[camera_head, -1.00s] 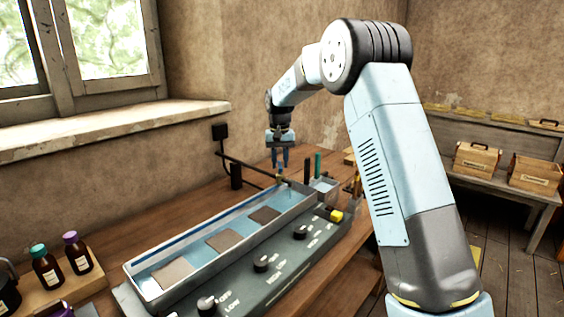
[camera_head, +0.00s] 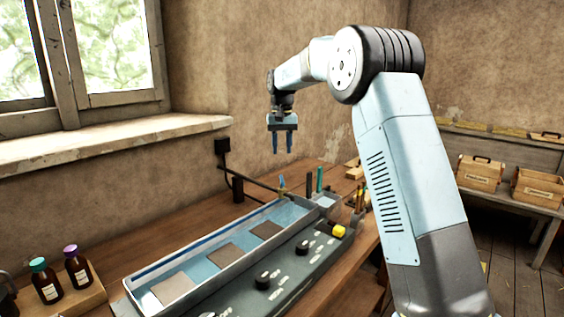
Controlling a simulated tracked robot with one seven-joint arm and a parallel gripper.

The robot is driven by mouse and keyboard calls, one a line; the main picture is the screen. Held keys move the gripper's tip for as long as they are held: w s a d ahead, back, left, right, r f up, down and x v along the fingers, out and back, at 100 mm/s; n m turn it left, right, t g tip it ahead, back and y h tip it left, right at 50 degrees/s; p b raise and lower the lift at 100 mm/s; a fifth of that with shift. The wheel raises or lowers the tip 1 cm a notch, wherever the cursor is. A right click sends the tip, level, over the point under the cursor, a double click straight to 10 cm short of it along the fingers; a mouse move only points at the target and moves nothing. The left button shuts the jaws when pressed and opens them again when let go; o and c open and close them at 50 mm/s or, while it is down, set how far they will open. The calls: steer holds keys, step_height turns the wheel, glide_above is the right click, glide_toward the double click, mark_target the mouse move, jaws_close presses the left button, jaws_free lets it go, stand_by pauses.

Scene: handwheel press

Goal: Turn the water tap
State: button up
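The water tap shows as a small blue handle (camera_head: 282,183) at the end of a dark pipe (camera_head: 252,181) that runs from the wall, above the far end of a long tray. My gripper (camera_head: 283,143) hangs above the tap handle, pointing down. Its two blue fingers are apart with nothing between them. A clear gap shows between the fingertips and the handle in the picture. The long tray (camera_head: 137,284) holds shallow water and several flat dark plates.
A green bar (camera_head: 320,178) stands near the tap. Brown bottles (camera_head: 78,266) stand at lower left. Wooden boxes (camera_head: 481,174) sit on a bench at right.

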step_height(320, 180, up, 3)
steer(key=shift+r, duration=0.1)
stand_by(0.4)
steer(key=s+d+r+t, duration=0.1)
steer(key=s+d+r, duration=0.25)
steer(key=s, duration=0.35)
steer(key=s+d+r+t, duration=0.15)
steer(key=s+d, duration=0.25)
steer(key=s, duration=0.4)
steer(key=s+d+r, duration=0.3)
steer(key=s+d, duration=0.1)
steer(key=s, duration=0.3)
steer(key=s+d+f+t, duration=0.1)
steer(key=s+d+f, duration=0.1)
steer(key=s, duration=0.6)
steer(key=s+d+f+t, duration=0.1)
steer(key=s+f, duration=0.3)
steer(key=s, duration=0.4)
steer(key=s+d+f+t, duration=0.1)
steer(key=s+d+f, duration=0.2)
steer(key=s, duration=0.6)
steer(key=shift+d+f+m, duration=0.25)
steer(key=shift+m, duration=0.05)
